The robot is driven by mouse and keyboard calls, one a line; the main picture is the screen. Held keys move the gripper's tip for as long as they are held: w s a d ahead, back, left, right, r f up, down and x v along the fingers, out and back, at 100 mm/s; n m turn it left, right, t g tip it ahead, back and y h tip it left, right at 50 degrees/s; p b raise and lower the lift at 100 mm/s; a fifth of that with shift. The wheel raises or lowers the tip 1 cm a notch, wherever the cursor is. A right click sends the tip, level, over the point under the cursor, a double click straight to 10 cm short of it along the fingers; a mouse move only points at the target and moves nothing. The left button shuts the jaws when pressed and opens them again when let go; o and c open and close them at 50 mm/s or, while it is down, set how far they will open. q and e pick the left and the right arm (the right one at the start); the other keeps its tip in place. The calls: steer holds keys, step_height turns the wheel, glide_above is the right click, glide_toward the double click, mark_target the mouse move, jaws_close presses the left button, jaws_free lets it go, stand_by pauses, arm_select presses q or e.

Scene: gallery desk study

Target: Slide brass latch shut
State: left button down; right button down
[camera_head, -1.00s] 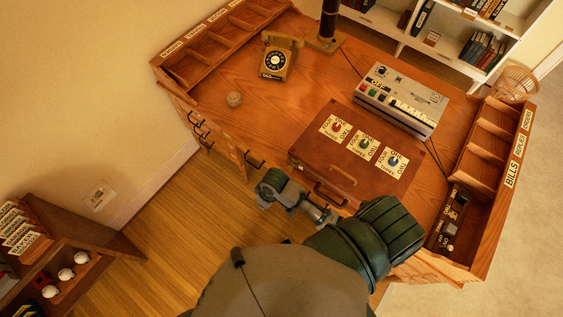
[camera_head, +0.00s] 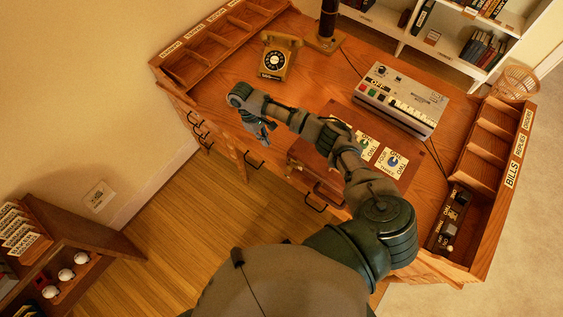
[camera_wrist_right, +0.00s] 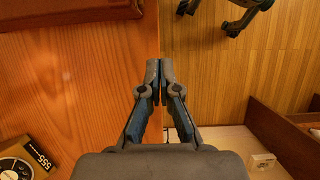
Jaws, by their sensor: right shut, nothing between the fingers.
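I cannot make out a brass latch in either view. A brown wooden case (camera_head: 309,155) with coloured dials on labelled plates lies on the desk (camera_head: 225,85); my right arm hides part of its top. Its edge also shows at the top left of the wrist view (camera_wrist_right: 70,12). My right gripper (camera_head: 265,137) is left of the case at the desk's front edge. In the wrist view its fingertips (camera_wrist_right: 160,66) meet, shut and empty, above that edge, apart from the case. My left gripper is not in view.
A brass-coloured telephone (camera_head: 279,57) stands behind my right gripper. A grey keyed machine (camera_head: 400,97) is behind the case. Pigeonhole racks (camera_head: 228,25) and (camera_head: 491,145) line the desk's ends. A low shelf (camera_head: 95,235) stands at lower left, with open floor (camera_head: 185,225) between.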

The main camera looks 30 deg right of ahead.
mark_target(291, 166)
steer(key=x, duration=0.9)
steer(key=shift+f, duration=0.25)
steer(key=shift+s+d+f+p, duration=0.1)
steer(key=shift+s+d+p, duration=0.25)
steer(key=shift+s, duration=0.3)
steer(key=shift+s+d+f+p, duration=0.1)
steer(key=shift+s+d+p, duration=0.1)
steer(key=shift+s+p, duration=0.35)
steer(key=shift+s+d+f+p, duration=0.1)
steer(key=shift+s+d+p, duration=0.15)
steer(key=shift+s, duration=0.55)
